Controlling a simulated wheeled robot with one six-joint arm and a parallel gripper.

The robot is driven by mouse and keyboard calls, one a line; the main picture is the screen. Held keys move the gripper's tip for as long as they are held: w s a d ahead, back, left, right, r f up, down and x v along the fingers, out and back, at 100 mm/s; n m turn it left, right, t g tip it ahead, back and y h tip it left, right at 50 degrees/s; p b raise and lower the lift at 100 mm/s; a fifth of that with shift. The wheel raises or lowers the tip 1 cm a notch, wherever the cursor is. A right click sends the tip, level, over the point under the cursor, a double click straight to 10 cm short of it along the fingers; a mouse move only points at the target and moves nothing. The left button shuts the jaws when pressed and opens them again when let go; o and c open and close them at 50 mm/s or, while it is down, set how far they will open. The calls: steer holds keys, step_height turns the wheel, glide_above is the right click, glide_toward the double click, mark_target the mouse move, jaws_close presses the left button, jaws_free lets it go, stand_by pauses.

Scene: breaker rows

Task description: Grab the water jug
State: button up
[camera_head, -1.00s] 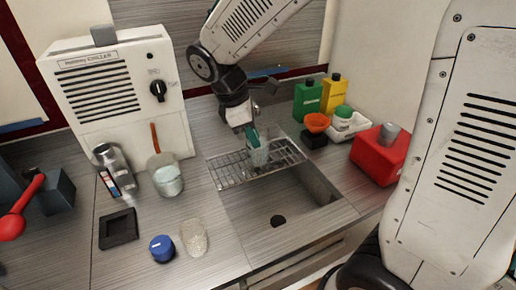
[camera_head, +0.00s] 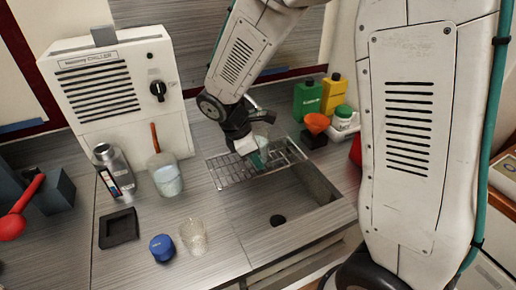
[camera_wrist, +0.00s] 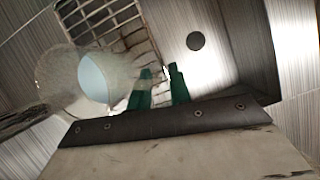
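A clear, see-through jug (camera_head: 263,136) is at the wire drying rack (camera_head: 222,172) by the sink, partly hidden behind my gripper (camera_head: 258,158). In the wrist view the jug (camera_wrist: 62,75) is left of my gripper's green fingertips (camera_wrist: 160,83), with a pale blue round area inside it. Its near edge reaches the left finger. The two fingers stand a small gap apart, and I see nothing clearly clamped between them. Whether they touch the jug is unclear.
A clear beaker (camera_head: 166,178) with a brown stick, a metal bottle (camera_head: 113,168), a blue cap (camera_head: 162,247) and a small glass (camera_head: 193,237) stand on the left counter. The sink (camera_head: 290,205) is empty. Green (camera_head: 307,100) and yellow (camera_head: 333,93) bottles stand behind right.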

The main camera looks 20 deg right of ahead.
jaws_close()
steer(key=shift+r, duration=0.15)
